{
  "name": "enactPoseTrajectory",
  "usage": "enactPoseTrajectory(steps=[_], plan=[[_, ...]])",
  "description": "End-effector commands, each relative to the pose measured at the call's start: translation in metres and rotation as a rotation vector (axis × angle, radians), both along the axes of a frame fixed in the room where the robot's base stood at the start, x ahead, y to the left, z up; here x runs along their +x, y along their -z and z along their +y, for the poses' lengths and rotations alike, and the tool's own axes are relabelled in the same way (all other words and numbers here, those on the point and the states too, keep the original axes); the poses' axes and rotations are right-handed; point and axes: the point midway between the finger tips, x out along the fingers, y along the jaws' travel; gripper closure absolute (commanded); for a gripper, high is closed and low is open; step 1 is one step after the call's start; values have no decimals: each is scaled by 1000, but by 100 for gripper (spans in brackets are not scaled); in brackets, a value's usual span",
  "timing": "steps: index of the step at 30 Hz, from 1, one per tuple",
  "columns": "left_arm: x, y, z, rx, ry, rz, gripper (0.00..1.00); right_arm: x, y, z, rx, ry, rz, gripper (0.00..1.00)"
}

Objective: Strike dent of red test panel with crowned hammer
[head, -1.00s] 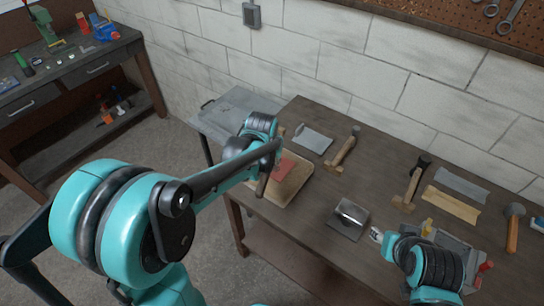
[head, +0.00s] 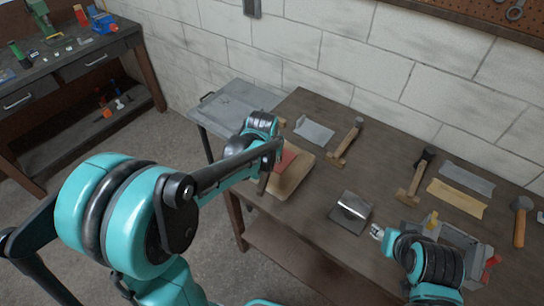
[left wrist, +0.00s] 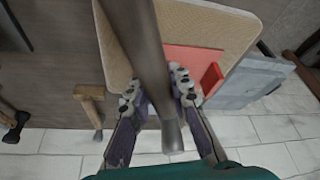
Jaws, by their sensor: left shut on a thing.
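The red test panel (head: 286,161) lies on a tan board (head: 290,185) at the left end of the bench. It also shows in the left wrist view (left wrist: 190,62), partly hidden behind the hammer. My left gripper (left wrist: 155,90) is shut on a dark, rounded shaft, which I take to be the crowned hammer (left wrist: 150,45). The hammer is above the board, and its contact with the panel cannot be made out. The dent is not visible. My right gripper (head: 377,233) is small and partly hidden by its arm at the front right, so its fingers cannot be judged.
Several wooden-handled hammers lie on the bench, one near the board (head: 347,143). Grey and tan sheets (head: 457,198) lie at right. A grey tray (head: 455,238) stands beside my right arm. A grey side table (head: 232,105) adjoins the bench.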

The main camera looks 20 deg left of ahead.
Motion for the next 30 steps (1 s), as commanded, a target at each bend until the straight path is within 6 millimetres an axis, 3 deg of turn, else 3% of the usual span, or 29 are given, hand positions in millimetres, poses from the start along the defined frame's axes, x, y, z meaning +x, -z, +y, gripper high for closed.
enactPoseTrajectory(steps=[9,17,23,30], plan=[[0,5,0,0,0,-1,100,0,5,0,0,0,0,60],[0,58,0,0,0,-1,100,0,50,0,0,0,0,60],[0,32,0,0,0,0,100,0,26,0,0,0,0,60],[0,-19,0,0,0,0,100,0,-14,0,0,0,0,60]])
